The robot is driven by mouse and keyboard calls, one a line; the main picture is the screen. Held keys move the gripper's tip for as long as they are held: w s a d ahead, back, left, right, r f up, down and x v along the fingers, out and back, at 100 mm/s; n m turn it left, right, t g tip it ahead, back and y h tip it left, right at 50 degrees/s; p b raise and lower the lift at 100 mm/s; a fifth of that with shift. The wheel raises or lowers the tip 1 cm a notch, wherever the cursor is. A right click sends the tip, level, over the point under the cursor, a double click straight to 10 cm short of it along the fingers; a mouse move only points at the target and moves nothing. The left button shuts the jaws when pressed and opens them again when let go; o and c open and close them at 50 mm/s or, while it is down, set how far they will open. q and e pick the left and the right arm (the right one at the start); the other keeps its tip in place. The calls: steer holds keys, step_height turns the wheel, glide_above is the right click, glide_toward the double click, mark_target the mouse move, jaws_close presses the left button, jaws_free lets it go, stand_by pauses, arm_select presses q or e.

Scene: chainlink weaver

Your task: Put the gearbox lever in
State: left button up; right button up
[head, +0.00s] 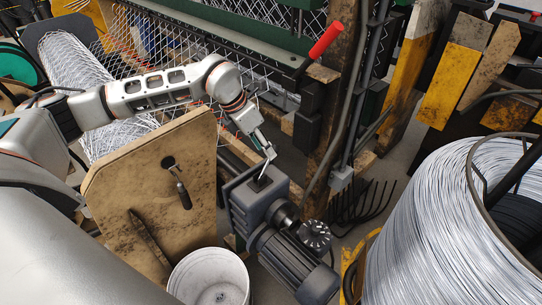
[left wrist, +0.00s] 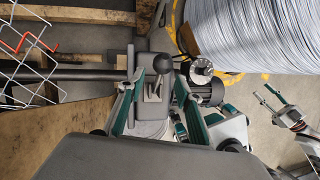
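The grey gearbox (head: 243,207) stands below the centre of the head view, joined to a dark motor (head: 292,262). A dark slot-like plate with the lever's base (head: 262,183) is on its top. In the left wrist view the lever (left wrist: 162,64) seems to show as a dark round knob above the gearbox (left wrist: 151,112). My left gripper (head: 268,152) points down just above the gearbox top. Its two fingers (left wrist: 158,85) are spread on either side of the lever area, with nothing clearly held. My right gripper (left wrist: 268,94) shows at the right of the wrist view, seemingly open and empty.
A stained wooden board (head: 150,185) with hanging tools stands left of the gearbox. A white bucket (head: 208,280) is in front. A large wire coil (head: 440,225) fills the right. A post (head: 338,110) and a red-handled bar (head: 326,40) stand behind.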

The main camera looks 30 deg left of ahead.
mark_target(267, 163)
arm_select(q)
steer(key=shift+x, duration=2.55)
jaws_close()
steer(key=shift+r, duration=0.1)
